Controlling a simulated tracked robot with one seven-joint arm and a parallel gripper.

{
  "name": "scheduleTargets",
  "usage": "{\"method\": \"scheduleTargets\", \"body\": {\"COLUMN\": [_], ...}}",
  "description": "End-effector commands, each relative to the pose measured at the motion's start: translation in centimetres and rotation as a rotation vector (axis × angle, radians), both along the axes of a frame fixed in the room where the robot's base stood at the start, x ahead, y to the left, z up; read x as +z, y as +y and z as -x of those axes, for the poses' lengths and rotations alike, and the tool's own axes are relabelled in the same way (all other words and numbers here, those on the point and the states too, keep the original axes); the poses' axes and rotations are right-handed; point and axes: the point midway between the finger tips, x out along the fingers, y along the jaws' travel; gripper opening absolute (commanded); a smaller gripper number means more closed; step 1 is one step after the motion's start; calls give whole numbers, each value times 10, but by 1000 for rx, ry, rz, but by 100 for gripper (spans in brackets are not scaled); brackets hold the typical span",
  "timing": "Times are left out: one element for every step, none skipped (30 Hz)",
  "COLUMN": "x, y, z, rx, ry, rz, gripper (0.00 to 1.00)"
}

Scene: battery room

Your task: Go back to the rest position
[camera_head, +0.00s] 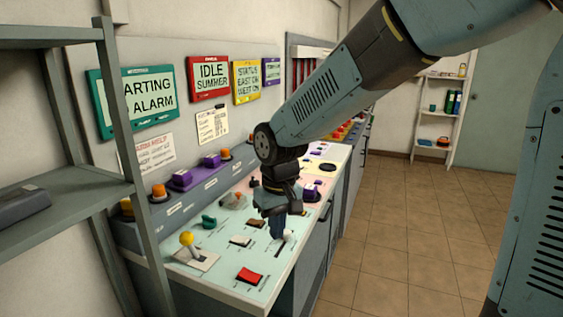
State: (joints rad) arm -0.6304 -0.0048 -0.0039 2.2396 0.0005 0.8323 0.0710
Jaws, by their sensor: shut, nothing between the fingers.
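My arm reaches from the upper right down to the left over a long control console (222,294). My gripper (279,236) points downward and is shut, with nothing seen between its fingers. A lever with a yellow ball (187,239) stands to the left.
A grey metal shelf (133,150) stands close on the left, with a dark box (20,204) on it. Display screens (208,78) hang on the wall behind the console. A white shelf unit (435,120) is at the back right. The tiled floor (400,230) right of the console is clear.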

Motion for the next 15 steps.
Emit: {"method": "scheduleTargets", "body": {"x": [12, 19, 26, 31, 37, 44, 49, 53, 59, 64, 68, 74, 77, 81, 86], "y": [-18, -27, -39, -48, -57, -69, -77, -86, -97, -106, -114, -124, -132, -140, -150], "z": [-1, -1, 0, 1, 2, 4, 5, 7, 10, 13, 15, 19, 22, 26, 31], "rx": [-32, -49, -69, -85, -101, -121, -137, -153, -174, -190, -206, -227, -244, -258, -280], "ry": [-21, -31, -46, -56, -66, -80, -91, -101, -115, -127, -138, -153, -164, -177, -193], "rz": [-15, -21, -30, -35, -41, -48, -53, -59, -64, -69, -73, -78, -82, -86, -91], "gripper": [0, 0, 0, 0, 0, 0, 0, 0, 0, 0, 0, 0, 0, 0, 0]}}
